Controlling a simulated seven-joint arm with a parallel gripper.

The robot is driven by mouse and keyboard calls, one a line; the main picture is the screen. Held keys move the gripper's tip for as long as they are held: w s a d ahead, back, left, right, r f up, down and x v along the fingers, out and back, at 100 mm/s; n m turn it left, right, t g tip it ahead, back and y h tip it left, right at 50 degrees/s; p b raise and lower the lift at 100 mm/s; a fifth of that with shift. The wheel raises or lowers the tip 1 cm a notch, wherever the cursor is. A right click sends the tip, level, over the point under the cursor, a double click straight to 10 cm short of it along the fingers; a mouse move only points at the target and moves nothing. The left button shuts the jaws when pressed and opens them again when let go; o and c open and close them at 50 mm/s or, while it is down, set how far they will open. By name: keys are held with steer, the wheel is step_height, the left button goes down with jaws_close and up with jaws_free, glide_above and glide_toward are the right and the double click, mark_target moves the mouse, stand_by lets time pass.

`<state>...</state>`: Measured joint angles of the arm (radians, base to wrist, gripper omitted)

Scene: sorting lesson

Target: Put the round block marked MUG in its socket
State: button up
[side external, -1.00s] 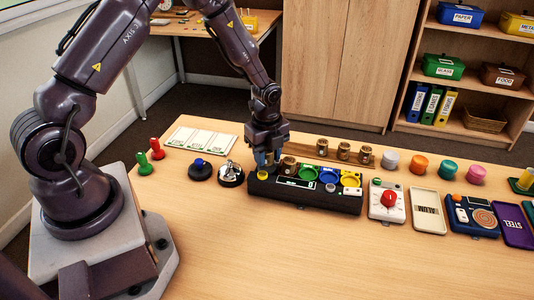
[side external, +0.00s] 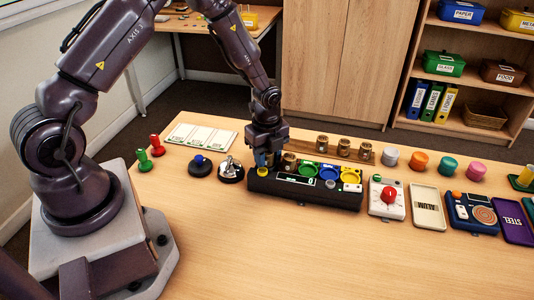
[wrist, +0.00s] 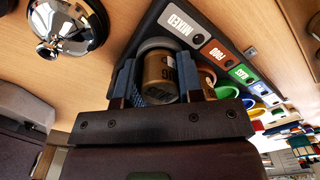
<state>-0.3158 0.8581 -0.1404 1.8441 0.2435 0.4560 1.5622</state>
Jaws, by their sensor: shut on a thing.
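My gripper (wrist: 158,72) is shut on a brown-gold round block (wrist: 159,82) with dark lettering, which is partly hidden and not fully readable. In the wrist view the block sits between the two fingers, at the MIXED end of the black socket box (wrist: 148,22). A grey ring (wrist: 156,44) shows just beyond the block. I cannot tell whether the block is inside the ring or above it. In the side view my gripper (side external: 268,161) points down at the left end of the box (side external: 300,190).
Green (side external: 308,169), blue (side external: 329,172) and yellow (side external: 351,176) sockets lie along the box. Several brown blocks (side external: 343,147) stand behind it. A silver bell-like dome (wrist: 72,25) is close on the left. A red-knob dial (side external: 388,195) stands right. The front table is clear.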

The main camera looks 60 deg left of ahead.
steer(key=shift+r, duration=0.25)
steer(key=shift+r, duration=0.55)
steer(key=shift+f, duration=0.8)
stand_by(0.6)
steer(key=o, duration=0.6)
steer(key=shift+r, duration=0.1)
steer(key=shift+r, duration=5.4)
steer(key=shift+r, duration=0.1)
steer(key=shift+r, duration=2.9)
